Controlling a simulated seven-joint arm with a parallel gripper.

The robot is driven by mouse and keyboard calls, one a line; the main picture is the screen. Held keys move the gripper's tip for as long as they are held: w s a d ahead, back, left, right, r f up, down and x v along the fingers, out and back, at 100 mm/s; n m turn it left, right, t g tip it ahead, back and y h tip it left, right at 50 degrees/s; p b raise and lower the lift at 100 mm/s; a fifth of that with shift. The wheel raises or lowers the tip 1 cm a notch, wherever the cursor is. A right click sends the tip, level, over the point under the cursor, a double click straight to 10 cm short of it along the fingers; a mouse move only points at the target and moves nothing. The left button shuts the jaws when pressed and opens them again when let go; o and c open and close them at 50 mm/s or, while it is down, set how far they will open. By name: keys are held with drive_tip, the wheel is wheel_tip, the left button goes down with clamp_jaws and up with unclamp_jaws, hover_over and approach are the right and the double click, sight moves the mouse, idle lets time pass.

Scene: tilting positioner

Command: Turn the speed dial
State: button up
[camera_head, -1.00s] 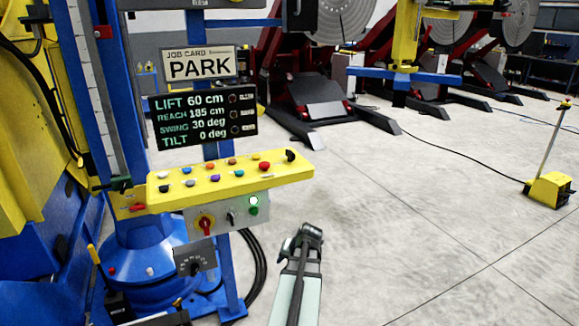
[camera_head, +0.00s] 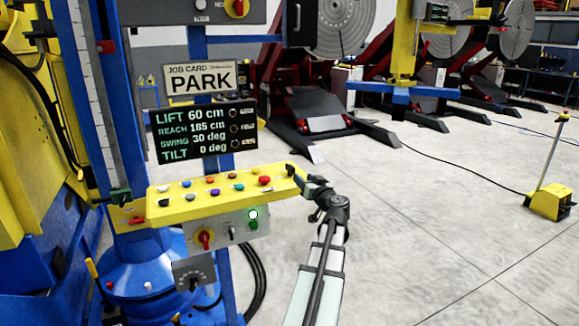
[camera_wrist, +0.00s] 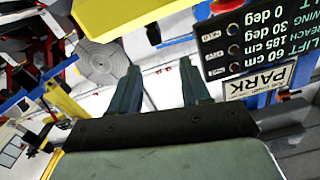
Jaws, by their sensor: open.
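A grey plate with a black knob and scale marks (camera_head: 194,272), which looks like the speed dial, is below the yellow control panel in the head view. Its label is too small to read. My gripper (camera_head: 298,178) is at the right end of the yellow panel (camera_head: 205,205), above and to the right of that dial and apart from it. In the wrist view my gripper (camera_wrist: 158,84) is open, with nothing between its two fingers. The dial is not seen in the wrist view. The yellow panel (camera_wrist: 130,14) shows there at the top, upside down.
The panel carries several coloured buttons. On its grey front are a red switch (camera_head: 205,239), a black knob (camera_head: 231,233) and a lit green button (camera_head: 253,215). A display (camera_head: 203,129) and a PARK card (camera_head: 200,78) are above. Black cables (camera_head: 256,275) hang behind.

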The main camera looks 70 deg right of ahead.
sight(289, 164)
drive_tip(key=w+d+n, duration=0.1)
drive_tip(key=w+d, duration=0.3)
drive_tip(key=d, duration=0.1)
drive_tip(key=w+d+n, duration=0.1)
drive_tip(key=w+d, duration=0.4)
drive_tip(key=shift+w, duration=0.3)
idle(0.4)
clamp_jaws()
